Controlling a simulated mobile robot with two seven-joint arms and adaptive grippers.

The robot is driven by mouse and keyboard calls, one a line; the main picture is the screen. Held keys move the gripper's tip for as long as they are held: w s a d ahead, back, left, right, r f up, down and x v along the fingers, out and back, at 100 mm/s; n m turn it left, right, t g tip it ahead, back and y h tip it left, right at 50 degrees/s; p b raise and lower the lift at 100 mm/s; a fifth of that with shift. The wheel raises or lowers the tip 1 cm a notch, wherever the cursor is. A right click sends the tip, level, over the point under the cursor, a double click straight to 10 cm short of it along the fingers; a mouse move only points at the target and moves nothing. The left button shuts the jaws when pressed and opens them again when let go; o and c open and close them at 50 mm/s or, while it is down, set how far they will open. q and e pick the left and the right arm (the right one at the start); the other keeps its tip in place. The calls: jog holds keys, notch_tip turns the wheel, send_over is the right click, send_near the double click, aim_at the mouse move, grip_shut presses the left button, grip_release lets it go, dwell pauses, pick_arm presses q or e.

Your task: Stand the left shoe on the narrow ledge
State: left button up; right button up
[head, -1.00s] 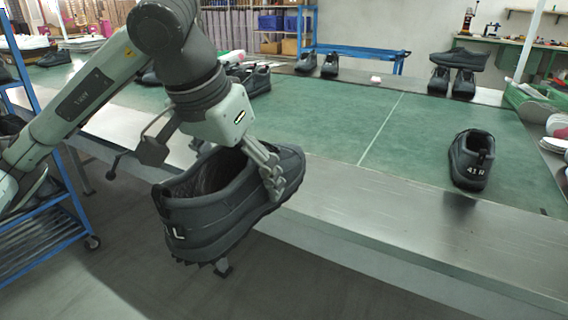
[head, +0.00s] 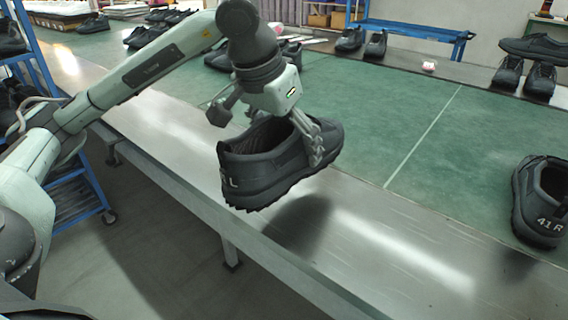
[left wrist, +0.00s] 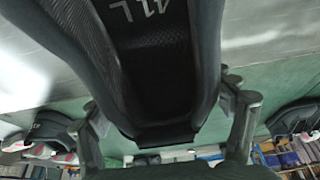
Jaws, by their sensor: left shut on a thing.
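The left shoe (head: 265,172) is black, with an L on its heel, which faces left in the head view. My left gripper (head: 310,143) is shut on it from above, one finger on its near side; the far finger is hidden. The shoe hangs roughly level, apart from the surface, its shadow falling on the bare metal ledge (head: 370,260) along the bench front. In the left wrist view the shoe's inside (left wrist: 150,60) shows "41 L", with fingers on both sides. The right shoe (head: 540,200), marked "41 R", stands at the right. My right gripper is not in view.
The green mat (head: 440,150) lies behind the ledge, mostly clear in the middle. Several black shoes stand at the back, some stacked (head: 535,50). A small pink-white item (head: 429,66) lies near the far edge. A blue rack (head: 70,190) stands at the left.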

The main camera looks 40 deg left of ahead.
aim_at(283, 142)
pick_arm(q)
jog(key=w+a+f, duration=0.1)
jog(key=w+a, duration=0.1)
jog(key=w+a+f, duration=0.1)
jog(key=w+f, duration=0.1)
jog(key=shift+a+f, duration=0.1)
jog(key=shift+a, duration=0.3)
jog(key=shift+w+a+f, duration=0.1)
jog(key=shift+w+f, duration=0.05)
jog(key=shift+f, duration=0.05)
notch_tip(283, 142, down, 4)
jog(key=shift+r, duration=0.1)
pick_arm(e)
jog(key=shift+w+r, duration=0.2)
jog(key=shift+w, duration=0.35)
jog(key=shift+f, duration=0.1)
pick_arm(q)
jog(key=o, duration=1.2)
jog(key=shift+c, duration=0.2)
jog(key=o, duration=0.3)
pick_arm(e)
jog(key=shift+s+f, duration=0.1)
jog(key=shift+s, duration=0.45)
